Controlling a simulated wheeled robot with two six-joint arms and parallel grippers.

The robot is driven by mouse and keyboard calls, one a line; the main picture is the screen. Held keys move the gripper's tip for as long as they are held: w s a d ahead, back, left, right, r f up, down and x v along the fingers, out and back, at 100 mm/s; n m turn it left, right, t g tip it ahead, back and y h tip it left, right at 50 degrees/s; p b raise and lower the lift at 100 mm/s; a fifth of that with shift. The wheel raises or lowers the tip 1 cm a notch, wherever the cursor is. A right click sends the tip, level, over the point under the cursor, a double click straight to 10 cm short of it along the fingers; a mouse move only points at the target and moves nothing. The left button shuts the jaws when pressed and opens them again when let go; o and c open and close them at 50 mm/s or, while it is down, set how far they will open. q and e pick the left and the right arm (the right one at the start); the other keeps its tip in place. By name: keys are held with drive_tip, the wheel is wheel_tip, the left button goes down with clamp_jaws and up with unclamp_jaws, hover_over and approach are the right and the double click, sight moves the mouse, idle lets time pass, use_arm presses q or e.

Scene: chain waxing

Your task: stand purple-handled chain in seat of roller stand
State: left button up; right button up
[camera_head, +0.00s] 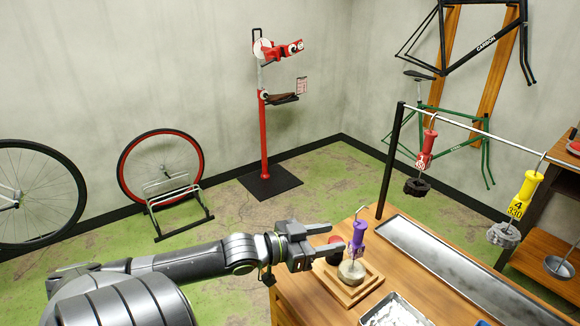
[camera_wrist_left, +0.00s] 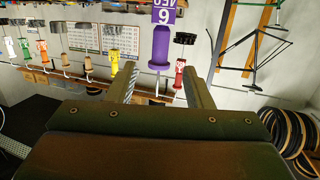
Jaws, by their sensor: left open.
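The purple-handled chain (camera_head: 357,236) stands upright, with its hook on top and its grey coil (camera_head: 351,273) low over a square wooden stand (camera_head: 341,292) on the bench. Whether the coil rests in a seat there I cannot tell. My left gripper (camera_head: 325,256) is open, just left of the purple handle, with its fingers pointing at it. In the left wrist view the purple handle (camera_wrist_left: 160,48) appears between the two open fingers, beyond their tips; no contact shows. A dark round thing with a red top (camera_head: 335,252) is partly hidden behind the gripper. My right gripper is not in view.
A metal rail (camera_head: 460,124) carries a hanging red-handled chain (camera_head: 426,145) and a yellow-handled chain (camera_head: 523,195) to the right. Below it lies a long metal tray (camera_head: 440,255). A lighter tray (camera_head: 395,311) lies at the front of the wooden bench.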

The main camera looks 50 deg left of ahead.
use_arm(q)
drive_tip(key=p+v, duration=0.6)
drive_tip(key=v, duration=0.2)
drive_tip(key=shift+s, duration=0.4)
drive_tip(key=shift+a, duration=0.1)
